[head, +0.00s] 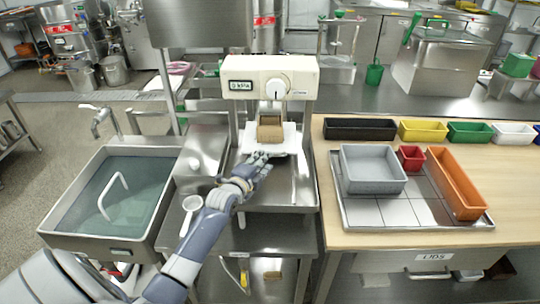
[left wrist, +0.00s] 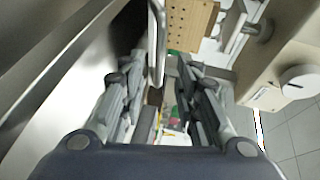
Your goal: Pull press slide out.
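The press (head: 268,78) stands in the middle of the head view, with a white head, a display and a knob. Below it is the press slide, a pale plate (head: 288,137), carrying a brown perforated box (head: 269,129). My left gripper (head: 262,160) is at the slide's front edge. In the left wrist view, its fingers (left wrist: 160,72) are apart, with a thin pale plate edge (left wrist: 157,40) between them; a gap shows on the right side. Contact with the left finger is unclear. The box (left wrist: 190,24) shows beyond. My right gripper is not in view.
A sink (head: 62,222) with water is at left. A white scoop (head: 192,204) lies on the steel counter left of my arm. A wooden table at right holds a tray (head: 385,215) with grey, red and orange bins. The steel basin (head: 280,195) below the slide looks clear.

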